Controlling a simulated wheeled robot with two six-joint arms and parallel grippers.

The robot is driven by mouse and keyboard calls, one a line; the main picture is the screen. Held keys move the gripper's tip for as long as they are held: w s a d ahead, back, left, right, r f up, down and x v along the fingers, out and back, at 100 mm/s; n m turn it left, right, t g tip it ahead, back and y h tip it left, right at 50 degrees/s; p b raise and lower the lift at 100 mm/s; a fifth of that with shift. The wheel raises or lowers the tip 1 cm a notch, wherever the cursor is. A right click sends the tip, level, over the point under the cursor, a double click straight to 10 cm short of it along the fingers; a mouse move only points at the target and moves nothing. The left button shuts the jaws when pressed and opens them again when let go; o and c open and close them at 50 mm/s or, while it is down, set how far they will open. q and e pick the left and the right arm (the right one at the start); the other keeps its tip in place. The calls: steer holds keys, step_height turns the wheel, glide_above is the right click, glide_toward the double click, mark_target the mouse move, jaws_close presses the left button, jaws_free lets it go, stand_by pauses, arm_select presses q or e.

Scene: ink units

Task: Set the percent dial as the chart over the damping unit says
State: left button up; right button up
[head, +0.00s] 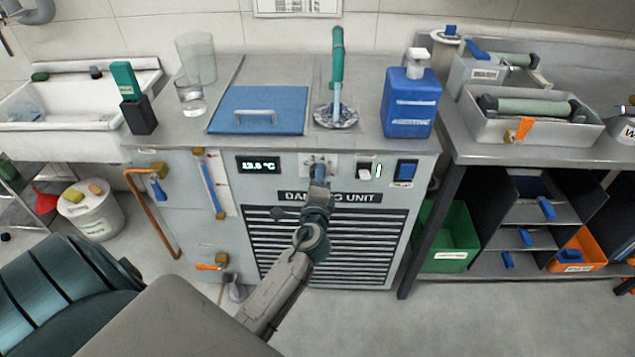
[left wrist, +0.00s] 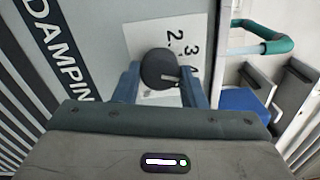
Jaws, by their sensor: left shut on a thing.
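The damping unit (head: 330,197) is a grey cabinet with a black name strip, a temperature display and a slatted grille. My left gripper (head: 318,172) is at its front, shut on the dial. In the left wrist view the dial (left wrist: 156,64) is a round dark knob between the two blue fingers of my left gripper (left wrist: 160,88). A white line on the knob points right in that view. The white scale plate (left wrist: 140,38) shows a 2, a 3 and part of another figure; the rest is hidden. The chart (head: 297,7) on the wall is cut off and unreadable. My right gripper is not in view.
A blue rocker switch (head: 405,172) and a small white switch (head: 364,170) are right of the dial. On top stand a blue lid (head: 258,108), a green-handled tap (head: 337,65) and a blue bottle (head: 411,100). A copper pipe (head: 150,215) runs at the left.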

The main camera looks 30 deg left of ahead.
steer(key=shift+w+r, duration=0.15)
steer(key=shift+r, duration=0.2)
arm_select(q)
steer(key=o, duration=1)
steer(key=b+v, duration=0.1)
steer(key=v, duration=1)
steer(key=shift+b, duration=0.4)
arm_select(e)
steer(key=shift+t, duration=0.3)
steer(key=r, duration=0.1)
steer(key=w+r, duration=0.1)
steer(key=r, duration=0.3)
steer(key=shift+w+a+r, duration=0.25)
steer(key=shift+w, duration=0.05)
arm_select(q)
steer(key=shift+w+f, duration=0.1)
